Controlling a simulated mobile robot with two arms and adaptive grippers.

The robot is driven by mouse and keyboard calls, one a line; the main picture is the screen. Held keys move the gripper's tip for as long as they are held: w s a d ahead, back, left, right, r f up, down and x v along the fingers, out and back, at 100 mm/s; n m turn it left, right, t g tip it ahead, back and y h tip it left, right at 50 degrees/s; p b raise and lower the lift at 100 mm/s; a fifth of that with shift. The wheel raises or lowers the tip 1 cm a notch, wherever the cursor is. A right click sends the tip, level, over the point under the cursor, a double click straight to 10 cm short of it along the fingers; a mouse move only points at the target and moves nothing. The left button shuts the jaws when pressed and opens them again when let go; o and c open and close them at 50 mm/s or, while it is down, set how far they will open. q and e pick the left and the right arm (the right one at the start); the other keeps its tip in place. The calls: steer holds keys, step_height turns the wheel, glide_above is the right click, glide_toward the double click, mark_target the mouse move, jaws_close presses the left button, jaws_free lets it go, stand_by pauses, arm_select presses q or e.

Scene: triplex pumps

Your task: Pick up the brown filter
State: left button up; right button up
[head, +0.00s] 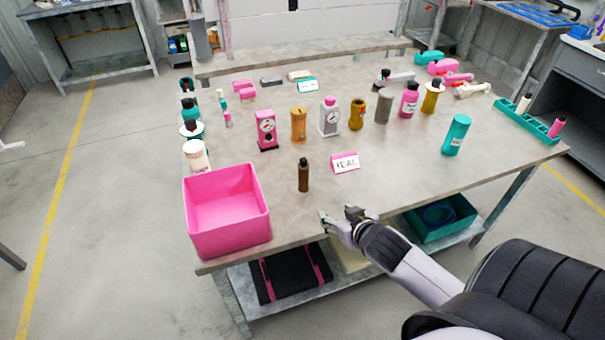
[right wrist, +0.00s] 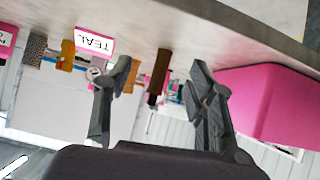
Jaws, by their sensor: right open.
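The brown filter (head: 304,175), a slim dark brown cylinder with a narrower top, stands upright near the table's front edge. My right gripper (head: 337,216) is open and empty at the front edge, to the right of the filter and nearer to me. In the right wrist view, which is upside down, the brown filter (right wrist: 159,75) shows beyond and between the spread fingers of the right gripper (right wrist: 161,68). The fingers do not touch it. My left gripper is not in view.
A pink bin (head: 228,246) stands left of the filter on the table (head: 400,185). A pink-and-white TEAL sign (head: 345,163) stands behind it to the right. Several bottles and cylinders, including an orange one (head: 298,125), stand farther back.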

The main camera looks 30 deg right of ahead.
mark_target(305, 162)
step_height(305, 162, up, 10)
steer(key=w+t, duration=0.2)
steer(key=w, duration=0.1)
steer(key=p+x, duration=0.1)
steer(key=x, duration=0.4)
steer(key=p+x, duration=0.1)
steer(key=x, duration=0.4)
steer(key=a+x, duration=0.1)
steer(key=x, duration=0.4)
steer(key=shift+w+p, duration=0.4)
steer(key=shift+w, duration=0.05)
steer(key=shift+w+d+f, duration=0.1)
steer(key=shift+w+f, duration=0.15)
steer(key=shift+w, duration=0.2)
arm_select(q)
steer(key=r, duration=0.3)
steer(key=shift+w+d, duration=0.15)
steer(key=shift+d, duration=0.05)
arm_select(e)
steer(key=shift+s, duration=0.1)
steer(key=shift+c, duration=0.2)
jaws_close()
